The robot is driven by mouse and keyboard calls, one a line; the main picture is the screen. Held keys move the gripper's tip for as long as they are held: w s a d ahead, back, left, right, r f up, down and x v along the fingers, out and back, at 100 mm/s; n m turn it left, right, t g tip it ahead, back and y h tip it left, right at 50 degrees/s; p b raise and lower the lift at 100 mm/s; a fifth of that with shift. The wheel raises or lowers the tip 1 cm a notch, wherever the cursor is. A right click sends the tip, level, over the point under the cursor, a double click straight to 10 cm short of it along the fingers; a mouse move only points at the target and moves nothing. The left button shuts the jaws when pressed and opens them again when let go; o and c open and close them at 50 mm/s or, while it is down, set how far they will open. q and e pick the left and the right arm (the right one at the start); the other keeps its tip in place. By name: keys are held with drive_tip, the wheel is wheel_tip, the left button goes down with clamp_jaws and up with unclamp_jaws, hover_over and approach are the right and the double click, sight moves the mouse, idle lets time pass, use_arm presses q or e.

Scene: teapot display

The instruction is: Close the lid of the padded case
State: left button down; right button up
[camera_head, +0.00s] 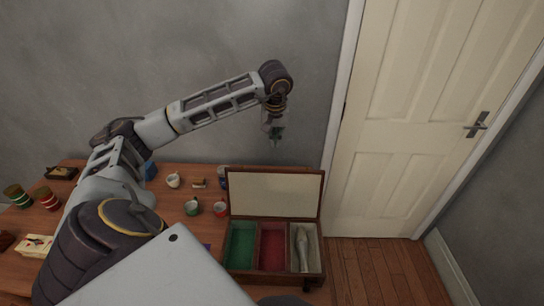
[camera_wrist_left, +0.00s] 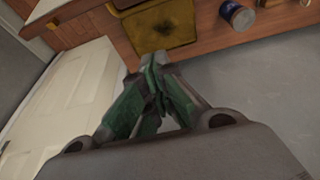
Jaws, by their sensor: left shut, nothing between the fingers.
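The padded case (camera_head: 228,272) stands at the right end of the wooden table. Its lid (camera_head: 275,193) is open and stands up at the back, pale inside face toward me. The case has a green, a red and a pale compartment; a pale long item (camera_head: 302,248) lies in the pale one. My left gripper (camera_head: 277,142) is above and behind the raised lid, apart from it, pointing down. In the left wrist view its green-grey fingers (camera_wrist_left: 154,72) are together and empty. A yellowish-brown panel (camera_wrist_left: 165,28) lies beyond them, perhaps the lid's back. My right gripper is out of view.
A blue-labelled can (camera_wrist_left: 238,16) shows in the left wrist view. A cream door (camera_head: 420,120) is to the right; my left arm hides part of the table.

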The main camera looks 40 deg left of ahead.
use_arm(q)
drive_tip(key=shift+d+r, duration=0.1)
drive_tip(key=shift+r, duration=0.05)
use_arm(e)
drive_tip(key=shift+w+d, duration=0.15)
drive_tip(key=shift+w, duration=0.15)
use_arm(q)
wheel_tip(320, 180, down, 9)
drive_tip(key=s+p, duration=0.1)
drive_tip(key=p, duration=0.1)
drive_tip(key=shift+d+f, duration=0.2)
drive_tip(key=shift+d, duration=0.1)
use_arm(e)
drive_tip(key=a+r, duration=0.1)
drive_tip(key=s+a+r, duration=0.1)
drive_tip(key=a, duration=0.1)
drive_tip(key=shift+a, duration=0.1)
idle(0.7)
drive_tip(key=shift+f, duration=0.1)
